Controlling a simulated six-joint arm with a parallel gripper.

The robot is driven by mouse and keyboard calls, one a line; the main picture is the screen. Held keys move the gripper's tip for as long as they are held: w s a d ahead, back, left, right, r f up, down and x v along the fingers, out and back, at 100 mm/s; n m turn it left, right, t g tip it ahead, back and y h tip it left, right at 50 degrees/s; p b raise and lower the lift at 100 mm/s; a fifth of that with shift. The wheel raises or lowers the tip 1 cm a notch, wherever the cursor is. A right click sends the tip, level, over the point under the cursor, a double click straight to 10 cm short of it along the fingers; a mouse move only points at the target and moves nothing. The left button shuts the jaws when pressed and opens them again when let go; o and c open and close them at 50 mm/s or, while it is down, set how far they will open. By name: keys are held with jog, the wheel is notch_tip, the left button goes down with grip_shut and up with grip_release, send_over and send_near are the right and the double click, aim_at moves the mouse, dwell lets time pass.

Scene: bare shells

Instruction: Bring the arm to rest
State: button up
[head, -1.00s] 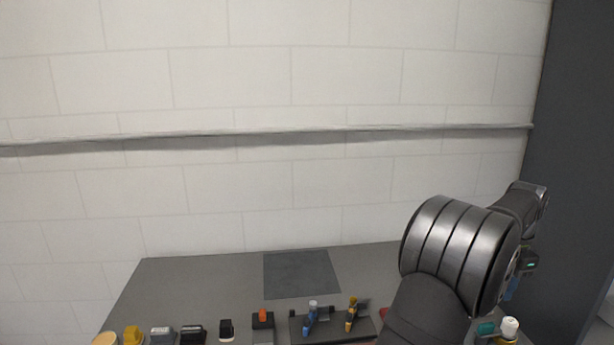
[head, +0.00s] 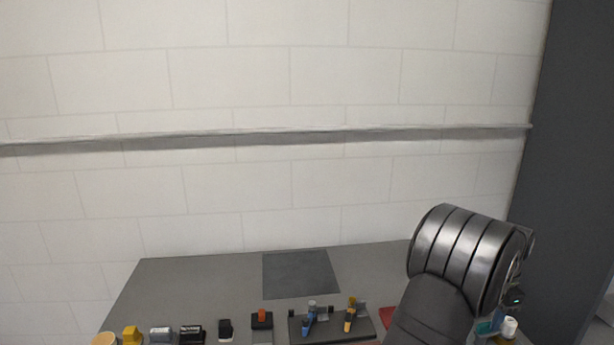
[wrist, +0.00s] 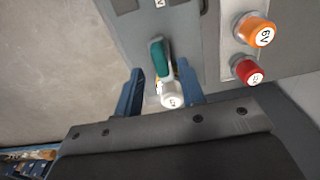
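My gripper (wrist: 160,88) shows in the wrist view with two blue fingers spread apart. It is open, and nothing is clamped between the fingers. A white-capped bottle (wrist: 172,98) and a teal item (wrist: 159,57) appear in the gap between the fingers; how far below them they are I cannot tell. In the head view my dark, ringed arm is at the lower right and hides the gripper. The white-capped bottle (head: 509,327) and the teal item (head: 486,327) show beside the arm there.
The grey table (head: 200,272) carries a row of small items along its near side, with a dark tray (head: 365,325) among them. A dark square (head: 300,274) at the back is clear. An orange-capped bottle (wrist: 256,31) and a red-capped bottle (wrist: 247,70) stand near my gripper.

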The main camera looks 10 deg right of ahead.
notch_tip(320, 180, down, 3)
jog(key=shift+r, duration=0.1)
jog(key=n, duration=0.4)
jog(key=shift+r, duration=0.1)
jog(key=n, duration=0.8)
jog(key=shift+n, duration=2.6)
